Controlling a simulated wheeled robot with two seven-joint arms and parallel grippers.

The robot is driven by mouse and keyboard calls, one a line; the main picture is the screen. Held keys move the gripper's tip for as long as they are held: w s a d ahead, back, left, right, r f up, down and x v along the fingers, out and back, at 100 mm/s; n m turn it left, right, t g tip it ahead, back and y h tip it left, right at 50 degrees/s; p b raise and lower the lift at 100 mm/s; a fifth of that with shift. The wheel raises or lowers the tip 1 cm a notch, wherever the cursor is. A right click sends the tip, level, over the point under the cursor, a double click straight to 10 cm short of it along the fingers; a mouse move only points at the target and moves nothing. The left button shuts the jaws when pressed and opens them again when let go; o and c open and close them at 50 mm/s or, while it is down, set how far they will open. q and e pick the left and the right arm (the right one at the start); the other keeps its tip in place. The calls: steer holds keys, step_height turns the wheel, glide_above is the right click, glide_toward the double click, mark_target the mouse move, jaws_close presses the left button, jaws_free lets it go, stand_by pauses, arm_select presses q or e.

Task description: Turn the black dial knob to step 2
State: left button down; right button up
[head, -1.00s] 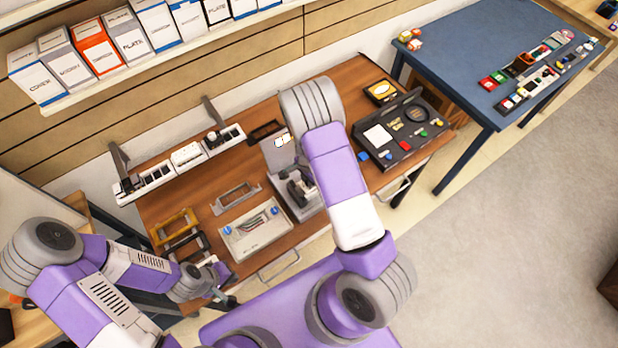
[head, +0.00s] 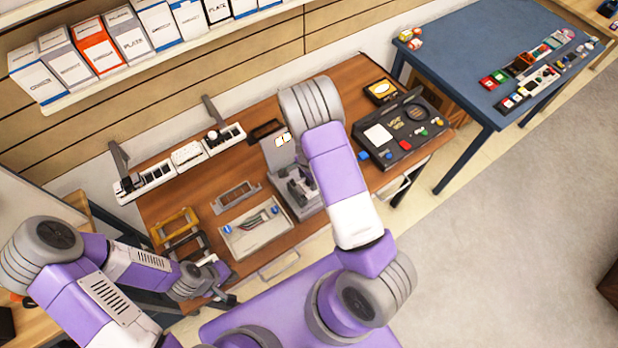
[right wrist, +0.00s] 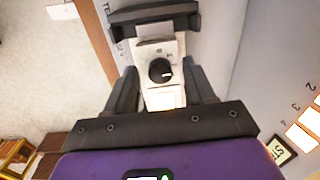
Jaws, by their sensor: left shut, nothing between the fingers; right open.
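The black dial knob (right wrist: 160,70) shows in the right wrist view, round with a pale pointer mark, on a narrow white plate (right wrist: 171,47). My right gripper (right wrist: 162,88) is open, with one dark finger on each side of the knob's plate in that view; contact cannot be told. In the head view my right gripper (head: 293,186) is over a grey device (head: 277,150) on the brown table, and my right arm hides part of it; the knob cannot be made out there. My left gripper (head: 224,301) is shut and empty near the table's front left corner.
The brown table (head: 345,88) also holds a white tray (head: 240,240), a black case (head: 398,148) with coloured buttons, and white socket strips (head: 188,156) at the back. A grey panel with numbers (right wrist: 230,50) stands right of the fingers in the wrist view.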

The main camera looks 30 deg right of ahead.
step_height(320, 180, up, 8)
steer(key=shift+s+f+p, duration=0.15)
steer(key=shift+f+p, duration=0.05)
steer(key=shift+p, duration=0.2)
steer(key=shift+f, duration=0.1)
stand_by(0.5)
